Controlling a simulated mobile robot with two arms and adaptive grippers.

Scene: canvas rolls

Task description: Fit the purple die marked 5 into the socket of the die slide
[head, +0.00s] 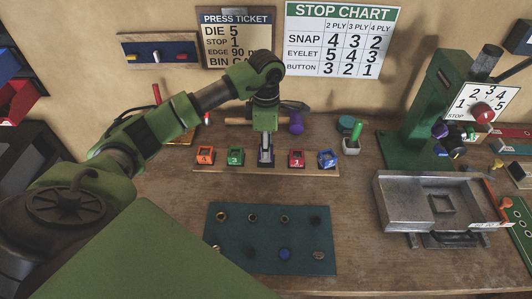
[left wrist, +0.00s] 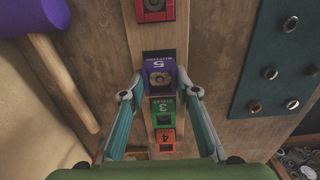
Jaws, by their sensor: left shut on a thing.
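The purple die marked 5 (left wrist: 158,76) is between the two fingers of my left gripper (left wrist: 159,94) in the left wrist view. My left gripper (head: 266,158) is shut on it at the middle of the wooden die rack (head: 325,171). The fingers hide most of the die in the head view; I cannot tell if it is clear of the rack. The die slide (head: 398,195) is a grey metal tray at the right, and its square socket (head: 441,204) looks empty. My right gripper is not in view.
An orange die (head: 205,155), a green die (head: 235,156), a red die (head: 297,158) and a blue die (head: 327,158) sit in the rack. A mat (head: 235,240) with small parts lies in front. A green press (head: 420,120) stands behind the slide. A mallet (left wrist: 62,75) lies beside the rack.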

